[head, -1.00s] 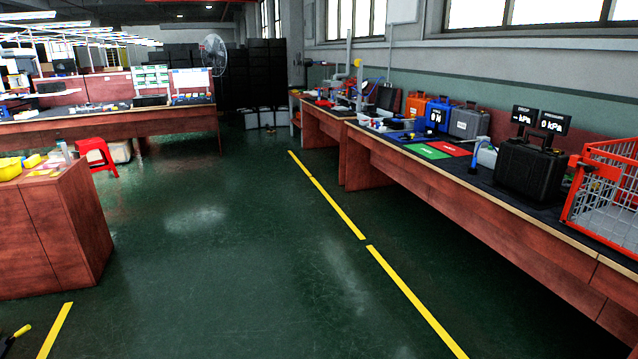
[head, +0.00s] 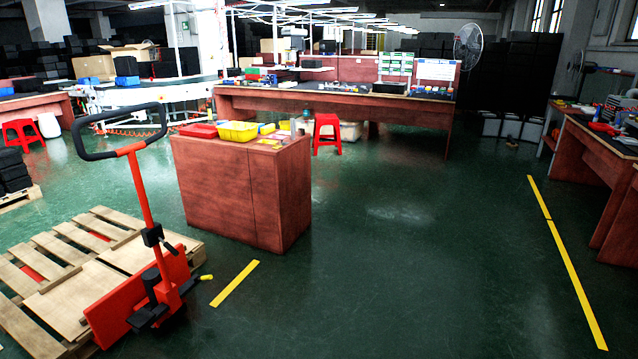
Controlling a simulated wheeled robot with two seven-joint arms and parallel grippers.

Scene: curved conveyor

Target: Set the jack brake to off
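An orange pallet jack (head: 142,205) with a black loop handle (head: 85,140) stands at the lower left of the head view. Its forks sit in a wooden pallet (head: 45,245). A small yellow-tipped pedal (head: 206,277) sticks out low on the right side of the jack, near the floor; it may be the brake, but its setting cannot be told from here. A black lever box (head: 152,235) sits partway up the handle post. Neither of my grippers is in view.
A wooden cabinet (head: 245,190) with a yellow bin (head: 238,131) on top stands just behind the jack. A red stool (head: 327,134) is beyond it. Long workbenches line the back and right. The green floor at centre is clear, with yellow floor lines (head: 565,260).

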